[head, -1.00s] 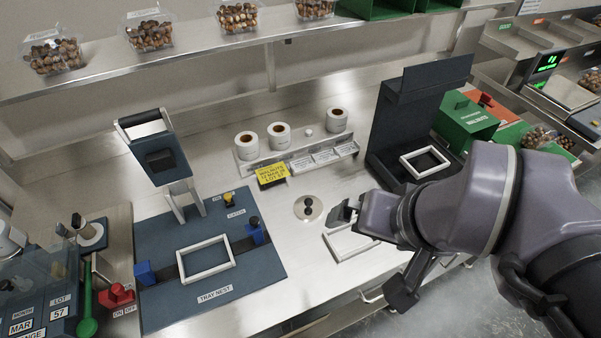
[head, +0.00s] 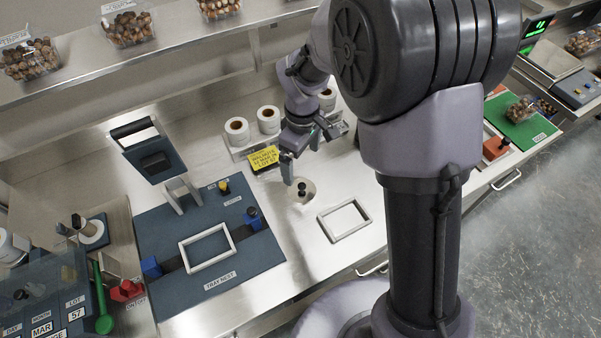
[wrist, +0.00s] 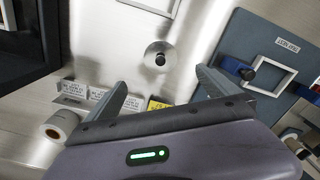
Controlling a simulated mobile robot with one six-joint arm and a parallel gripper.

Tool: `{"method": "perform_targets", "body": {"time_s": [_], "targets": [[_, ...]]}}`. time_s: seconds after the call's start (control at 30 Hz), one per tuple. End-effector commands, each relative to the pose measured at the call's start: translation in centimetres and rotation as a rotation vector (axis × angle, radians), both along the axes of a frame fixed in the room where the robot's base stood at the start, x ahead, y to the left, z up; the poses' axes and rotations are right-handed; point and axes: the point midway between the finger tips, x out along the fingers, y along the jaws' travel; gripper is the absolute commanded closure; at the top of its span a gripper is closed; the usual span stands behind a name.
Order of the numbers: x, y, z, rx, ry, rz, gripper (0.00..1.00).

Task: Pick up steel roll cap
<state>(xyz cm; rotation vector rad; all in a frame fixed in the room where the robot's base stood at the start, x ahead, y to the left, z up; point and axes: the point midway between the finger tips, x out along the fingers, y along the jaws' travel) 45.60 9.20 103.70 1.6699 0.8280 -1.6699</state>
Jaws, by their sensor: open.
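The steel roll cap (head: 301,197) is a round shiny disc with a black knob in its middle, lying flat on the steel counter right of the tray nest. My gripper (head: 303,157) is open and empty, just behind and above the cap in the head view. In the wrist view the cap (wrist: 161,60) lies beyond the tips of my gripper (wrist: 158,82), roughly in line with the gap between the fingers. Nothing touches the cap.
A blue tray nest board (head: 240,265) lies left of the cap, and a white frame (head: 331,235) to its right. Label rolls (head: 268,120) and a yellow sign (head: 263,157) stand behind. The counter around the cap is clear.

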Motion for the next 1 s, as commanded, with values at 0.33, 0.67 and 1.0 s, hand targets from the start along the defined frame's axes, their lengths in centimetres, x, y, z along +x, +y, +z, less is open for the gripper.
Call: {"method": "perform_targets", "body": {"time_s": [0.33, 0.67, 1.0], "targets": [[-0.1, 0.0, -7.3, 0.000, 0.000, -0.002, 0.01], [-0.4, -0.1, -12.6, 0.000, 0.000, -0.003, 0.01], [-0.4, -0.1, -12.4, 0.000, -0.001, -0.003, 0.30]]}}
